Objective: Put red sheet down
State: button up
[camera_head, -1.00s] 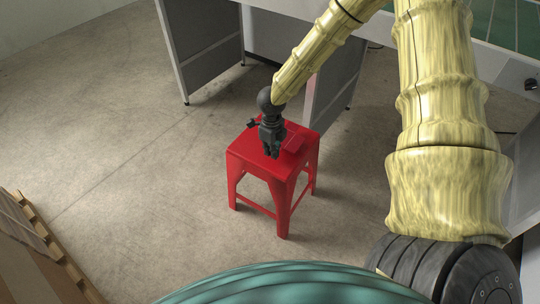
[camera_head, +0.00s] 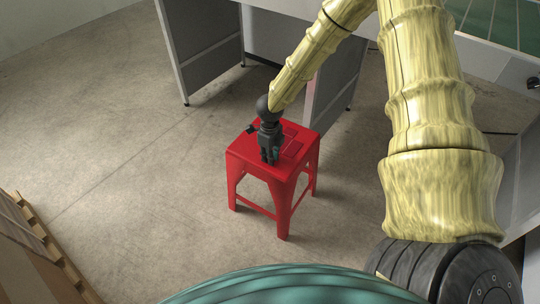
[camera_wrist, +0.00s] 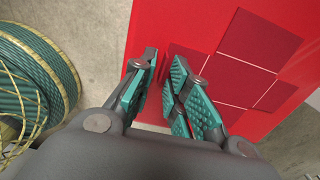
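The red sheet (camera_wrist: 234,79) is a cross of square panels with thin crease lines. It lies on top of the red stool (camera_wrist: 152,27), nearly the same colour, and looks flat. In the head view the sheet (camera_head: 291,149) shows faintly on the right part of the seat. The right finger hides part of the nearest panel. In the head view my gripper (camera_head: 269,162) is low over the seat; contact cannot be told.
Grey desk panels (camera_head: 205,55) stand behind the stool. A wooden pallet-like stack (camera_head: 45,250) is at lower left. The concrete floor (camera_head: 110,130) left of the stool is clear.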

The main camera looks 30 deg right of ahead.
dwell(0.3)
notch_tip(320, 180, up, 12)
jog(key=p, duration=0.2)
jog(key=shift+r, duration=0.15)
jog(key=shift+s, duration=0.1)
dwell(0.4)
